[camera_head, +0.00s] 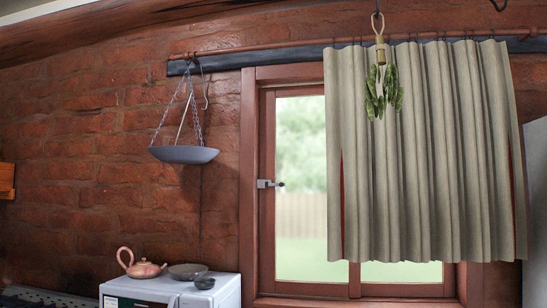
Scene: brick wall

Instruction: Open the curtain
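A beige pleated curtain (440,160) hangs from a reddish rod (300,46) on several small dark hooks. It covers the right part of a wooden-framed window (301,180). The left pane is bare glass with a blurred green view outside, and a strip of glass shows under the curtain's lower edge. The left edge of the curtain hangs near the window's middle post. Neither of my grippers is in view.
A hanging pan scale (184,155) hangs left of the window. A bunch of green peppers (384,92) hangs in front of the curtain. A teapot (141,264) and bowls (188,271) stand on a white appliance (226,291) at lower left. A grey panel (536,210) stands at the right edge.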

